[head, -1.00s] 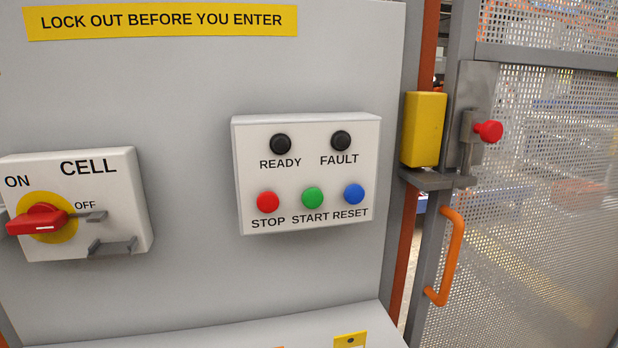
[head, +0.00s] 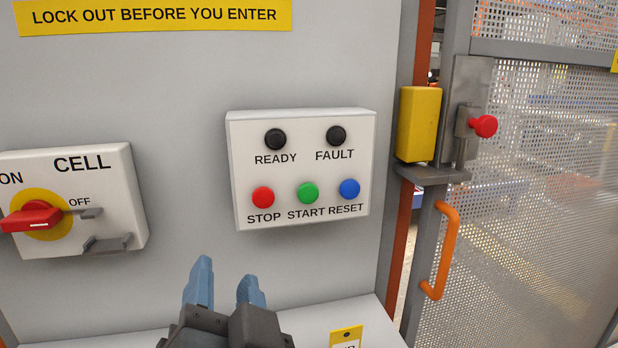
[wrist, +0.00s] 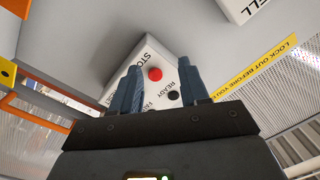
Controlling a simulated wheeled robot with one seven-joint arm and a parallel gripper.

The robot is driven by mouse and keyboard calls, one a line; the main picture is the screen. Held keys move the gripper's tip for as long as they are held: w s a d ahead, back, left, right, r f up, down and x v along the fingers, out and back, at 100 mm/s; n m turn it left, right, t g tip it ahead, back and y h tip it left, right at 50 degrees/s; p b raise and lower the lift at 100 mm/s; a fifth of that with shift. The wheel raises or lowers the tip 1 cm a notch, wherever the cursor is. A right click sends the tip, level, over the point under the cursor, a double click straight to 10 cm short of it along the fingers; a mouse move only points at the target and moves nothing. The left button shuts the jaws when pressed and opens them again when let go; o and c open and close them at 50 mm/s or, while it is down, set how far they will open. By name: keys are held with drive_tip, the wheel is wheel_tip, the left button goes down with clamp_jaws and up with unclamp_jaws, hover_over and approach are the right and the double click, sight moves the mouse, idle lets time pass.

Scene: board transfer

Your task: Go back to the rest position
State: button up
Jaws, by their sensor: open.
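My gripper (head: 224,287) shows at the bottom middle of the head view, with two blue fingers spread apart and nothing between them. It is below the white button box (head: 301,216), which carries red STOP, green START and blue RESET buttons and dark READY and FAULT lamps. In the wrist view my gripper (wrist: 162,88) is also open and empty, with the button box (wrist: 150,55) beyond the fingers. The red STOP button (wrist: 155,74) shows between the fingertips, and a finger hides part of the box.
A CELL switch box (head: 120,190) with a red handle (head: 30,217) is at the left. At the right are a yellow interlock box (head: 418,125), a red knob (head: 484,126), an orange handle (head: 442,250) and a mesh door (head: 540,200). A yellow tag (head: 346,337) lies low, near my gripper.

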drive_tip(key=s+d+f+n+g, duration=0.1)
drive_tip(key=s+d+f+n, duration=0.3)
drive_tip(key=d+f, duration=0.5)
drive_tip(key=s+d+f+n+g, duration=0.1)
drive_tip(key=s+d+f, duration=0.4)
drive_tip(key=d+f, duration=0.4)
drive_tip(key=s+d+h, duration=0.2)
drive_tip(key=s+d, duration=0.2)
drive_tip(key=s, duration=0.3)
drive_tip(key=s+d+f+h, duration=0.1)
drive_tip(key=s+d, duration=0.3)
drive_tip(key=s, duration=0.3)
drive_tip(key=s+d+h, duration=0.2)
drive_tip(key=s+d, duration=0.2)
drive_tip(key=s, duration=0.4)
wheel_tip(320, 180, down, 22)
drive_tip(key=b, duration=2.2)
wheel_tip(320, 180, up, 17)
drive_tip(key=p, duration=1.7)
drive_tip(key=shift+w+a+m+g, duration=0.25)
drive_tip(key=shift+w+m+g, duration=0.05)
drive_tip(key=shift+w+m, duration=0.1)
